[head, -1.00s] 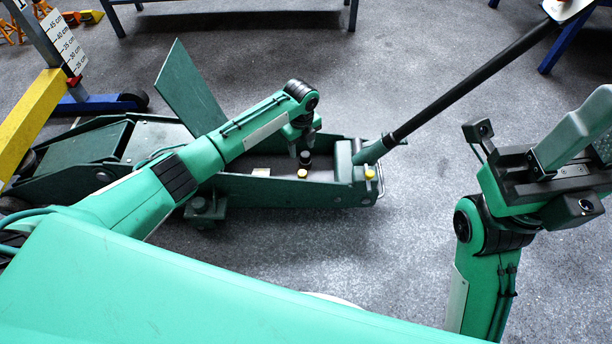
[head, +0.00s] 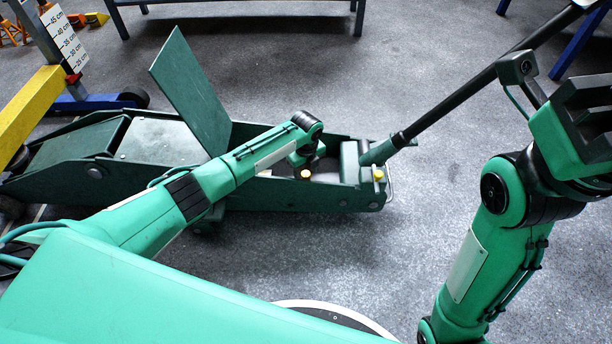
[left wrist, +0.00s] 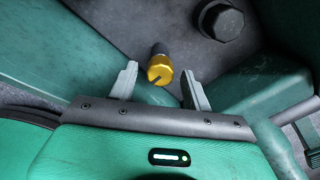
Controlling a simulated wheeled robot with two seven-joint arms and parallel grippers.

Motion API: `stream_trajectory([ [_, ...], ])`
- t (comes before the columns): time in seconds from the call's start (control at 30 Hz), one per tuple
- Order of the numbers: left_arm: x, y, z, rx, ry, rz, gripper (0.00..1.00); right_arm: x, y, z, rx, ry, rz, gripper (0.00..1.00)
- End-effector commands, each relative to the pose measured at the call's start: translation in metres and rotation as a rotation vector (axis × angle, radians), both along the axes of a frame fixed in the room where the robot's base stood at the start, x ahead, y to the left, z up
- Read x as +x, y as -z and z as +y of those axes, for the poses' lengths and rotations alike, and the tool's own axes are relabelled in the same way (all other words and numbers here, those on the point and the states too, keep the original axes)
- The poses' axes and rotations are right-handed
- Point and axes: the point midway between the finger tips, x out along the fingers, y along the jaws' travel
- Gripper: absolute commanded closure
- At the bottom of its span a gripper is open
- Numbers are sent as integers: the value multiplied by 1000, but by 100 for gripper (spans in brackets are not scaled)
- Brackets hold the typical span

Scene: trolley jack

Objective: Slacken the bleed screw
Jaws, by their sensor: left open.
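The bleed screw is a brass-coloured slotted head (left wrist: 160,72) on a dark stem in the left wrist view. In the head view it is a small yellow spot (head: 305,174) in the green trolley jack's (head: 275,194) open frame. My left gripper (left wrist: 159,78) is open, with one pale finger on each side of the screw head and a visible gap to each. In the head view my left gripper (head: 303,159) points down into the frame, its fingers mostly hidden. My right gripper (head: 588,110) is cut off at the right edge; its jaws cannot be made out.
A dark round cap (left wrist: 222,20) stands beyond the screw. A second yellow cap (head: 378,174) sits at the jack's end, near the long black handle (head: 470,92). A green plate (head: 190,90) stands upright on the jack. A yellow post (head: 30,112) stands at left. Open floor lies right of the jack.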

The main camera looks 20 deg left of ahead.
Motion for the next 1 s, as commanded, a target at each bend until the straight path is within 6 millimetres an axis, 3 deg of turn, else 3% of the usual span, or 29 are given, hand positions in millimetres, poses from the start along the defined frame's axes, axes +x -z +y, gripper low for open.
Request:
stream_trajectory([
  [0.37,0,6,0,0,0,0,51,-1,-2,-1,5,-2,-4,64],
  [0.4,0,6,0,0,0,0,52,-1,-2,-1,5,-2,-5,64],
  [0.63,0,6,0,0,0,0,95,-1,-2,-1,5,-2,-5,64],
  [1.0,0,3,0,1,-59,1,95,-2,-9,-1,7,2,-9,64],
])
